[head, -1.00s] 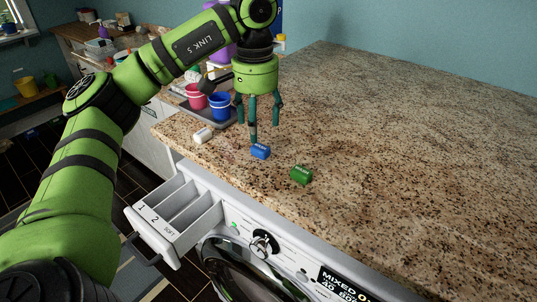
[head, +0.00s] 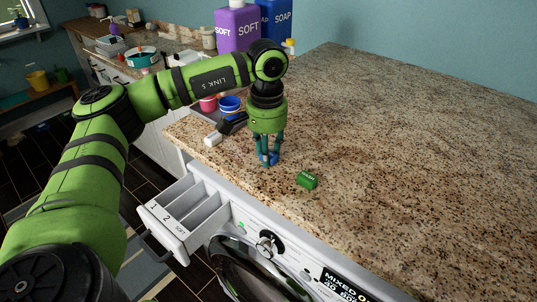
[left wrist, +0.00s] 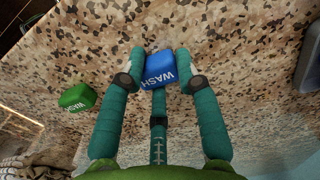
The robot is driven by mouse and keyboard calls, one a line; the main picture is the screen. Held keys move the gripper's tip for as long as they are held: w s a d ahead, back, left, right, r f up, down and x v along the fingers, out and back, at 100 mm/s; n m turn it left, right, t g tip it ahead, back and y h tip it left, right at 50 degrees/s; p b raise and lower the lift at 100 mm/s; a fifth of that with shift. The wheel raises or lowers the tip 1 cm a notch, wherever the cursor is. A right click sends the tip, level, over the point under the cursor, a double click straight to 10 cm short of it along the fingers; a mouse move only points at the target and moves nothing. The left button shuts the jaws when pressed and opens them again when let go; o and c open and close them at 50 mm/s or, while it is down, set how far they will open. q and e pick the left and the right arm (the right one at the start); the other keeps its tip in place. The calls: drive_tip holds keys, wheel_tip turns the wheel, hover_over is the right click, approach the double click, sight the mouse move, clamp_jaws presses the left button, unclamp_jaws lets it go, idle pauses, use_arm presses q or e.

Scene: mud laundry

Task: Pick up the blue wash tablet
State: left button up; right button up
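The blue wash tablet (head: 269,158) is near the counter's front edge, partly hidden by fingers in the head view. In the left wrist view the blue tablet (left wrist: 159,70) shows its WASH label. My left gripper (head: 270,155) points straight down over it. In the left wrist view the fingers of my left gripper (left wrist: 160,72) are bent in against both sides of the tablet, with a third finger below it. The gripper looks shut on it, low at the counter. My right gripper is not in view.
A green wash tablet (head: 307,180) lies just right of the gripper. A white tablet (head: 212,139) lies to the left. The open detergent drawer (head: 187,222) juts out below. The counter's right side is clear.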

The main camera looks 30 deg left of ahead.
sight(270, 154)
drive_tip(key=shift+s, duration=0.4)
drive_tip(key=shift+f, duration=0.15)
use_arm(q)
drive_tip(key=shift+r+b, duration=0.55)
drive_tip(key=shift+r, duration=0.15)
drive_tip(key=r, duration=0.1)
drive_tip(key=r+b, duration=0.1)
drive_tip(key=shift+d+r+b, duration=0.3)
drive_tip(key=shift+d+r, duration=0.05)
drive_tip(key=shift+d, duration=0.05)
drive_tip(key=s+d+r, duration=0.1)
drive_tip(key=d+r, duration=0.1)
drive_tip(key=d, duration=0.1)
drive_tip(key=s+d+r+b, duration=0.1)
drive_tip(key=d+r, duration=0.1)
drive_tip(key=d, duration=0.2)
drive_tip(key=s+d+r+b, duration=0.1)
drive_tip(key=d+r, duration=0.2)
drive_tip(key=shift+s+d, duration=0.15)
drive_tip(key=shift+s, duration=0.25)
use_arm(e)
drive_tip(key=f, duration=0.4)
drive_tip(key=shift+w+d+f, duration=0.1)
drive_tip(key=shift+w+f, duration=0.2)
use_arm(q)
drive_tip(key=shift+f, duration=0.1)
